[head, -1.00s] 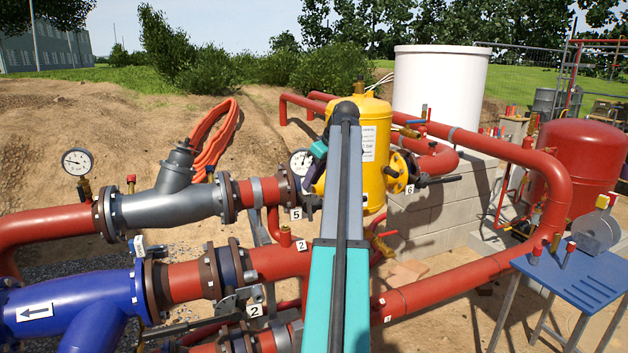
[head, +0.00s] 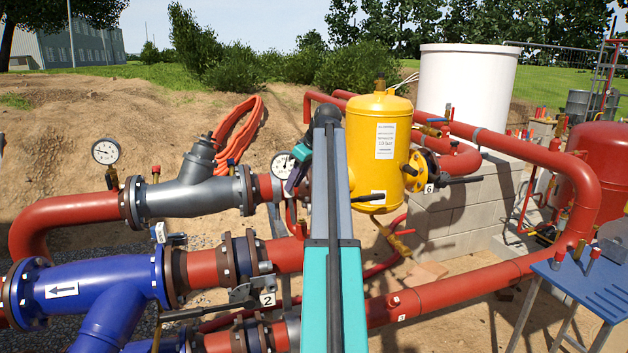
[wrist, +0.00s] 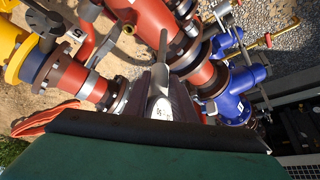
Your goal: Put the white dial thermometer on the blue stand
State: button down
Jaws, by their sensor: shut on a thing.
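The white dial thermometer (head: 283,165) shows its round face in the head view, just left of my arm, above the red and grey pipework. My gripper (head: 296,179) is shut on it and mostly hidden behind my arm. In the wrist view my gripper (wrist: 163,98) has its dark fingers closed around the silvery body of the thermometer (wrist: 160,108), with a thin stem pointing up the picture. The blue stand (head: 585,292) is at the lower right of the head view, apart from the gripper and partly cut off.
A similar white dial gauge (head: 105,151) sits on the pipe at left. A yellow tank (head: 376,150) stands right of my arm. A long red pipe (head: 470,285) runs toward the stand. A grey round thing (head: 613,240) and red-topped fittings (head: 594,256) are at the stand.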

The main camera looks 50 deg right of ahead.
jog(key=w+a+f+n+y+b, duration=0.1)
jog(key=w+a+f+n, duration=0.3)
jog(key=a, duration=0.8)
jog(key=w+a+f+m+b, duration=0.1)
jog(key=w+a+f, duration=0.2)
jog(key=w+a, duration=0.55)
jog(key=w+a+f+n+y+b, duration=0.1)
jog(key=w+a+f+n, duration=0.15)
jog(key=a, duration=1.25)
jog(key=a+f+b, duration=0.1)
jog(key=a+f, duration=0.2)
jog(key=a, duration=0.5)
jog(key=a+f, duration=0.3)
jog(key=a, duration=0.6)
jog(key=s+a+f+m+h+b, duration=0.1)
jog(key=s+a+f+m+h, duration=0.1)
jog(key=s+a+f+m, duration=0.3)
jog(key=s+a+m, duration=0.1)
jog(key=s+a, duration=0.1)
jog(key=s, duration=0.1)
jog(key=shift+a+f, duration=0.35)
jog(key=shift+a, duration=0.05)
jog(key=shift+s, duration=0.1)
